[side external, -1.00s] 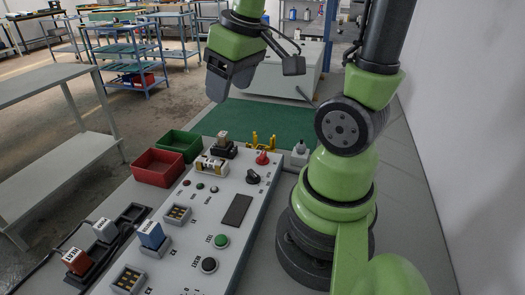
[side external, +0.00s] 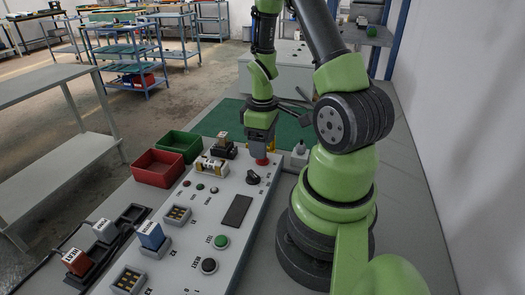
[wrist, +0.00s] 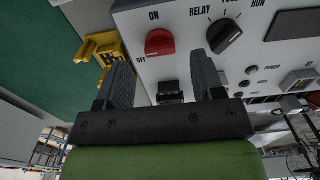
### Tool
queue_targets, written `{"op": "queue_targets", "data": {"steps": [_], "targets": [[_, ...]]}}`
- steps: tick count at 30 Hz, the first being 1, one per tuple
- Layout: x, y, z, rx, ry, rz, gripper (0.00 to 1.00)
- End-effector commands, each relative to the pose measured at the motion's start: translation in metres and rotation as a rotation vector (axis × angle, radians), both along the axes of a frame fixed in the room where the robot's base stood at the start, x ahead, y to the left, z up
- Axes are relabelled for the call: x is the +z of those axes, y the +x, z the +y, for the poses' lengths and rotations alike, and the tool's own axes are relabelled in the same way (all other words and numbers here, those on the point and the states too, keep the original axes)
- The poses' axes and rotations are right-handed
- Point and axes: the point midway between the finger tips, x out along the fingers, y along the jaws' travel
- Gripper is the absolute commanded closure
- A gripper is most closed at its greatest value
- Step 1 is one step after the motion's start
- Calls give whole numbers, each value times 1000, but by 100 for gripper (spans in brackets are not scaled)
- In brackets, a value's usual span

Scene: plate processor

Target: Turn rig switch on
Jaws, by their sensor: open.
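My gripper (wrist: 160,62) is open and empty, pointing down close above the red knob. In the wrist view the knob lies between the lines of the two fingers, just beyond their tips. I cannot tell whether they touch it.
A black selector knob (wrist: 226,36) marked RELAY and RUN sits close beside the right finger. A yellow bracket (wrist: 103,46) stands near the left finger. Red (side external: 158,168) and green (side external: 181,144) bins stand left of the panel. A dark block (side external: 222,149) stands at its far end.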

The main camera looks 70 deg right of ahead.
Motion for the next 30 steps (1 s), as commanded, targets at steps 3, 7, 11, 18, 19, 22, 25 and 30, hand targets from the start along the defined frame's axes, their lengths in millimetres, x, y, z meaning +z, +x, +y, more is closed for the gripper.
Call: {"op": "queue_targets", "data": {"steps": [3,7,11,18,19,22,25,30], "targets": [[-15,0,1,0,3,2,38],[-24,0,0,-2,2,2,38],[-28,0,0,-1,0,-1,38],[-28,0,0,-1,-1,-1,43],[-28,0,0,-1,-1,-1,50],[-28,0,0,-1,0,-1,73],[-28,0,0,-1,0,-1,88],[-28,0,0,-8,0,-1,88]]}}
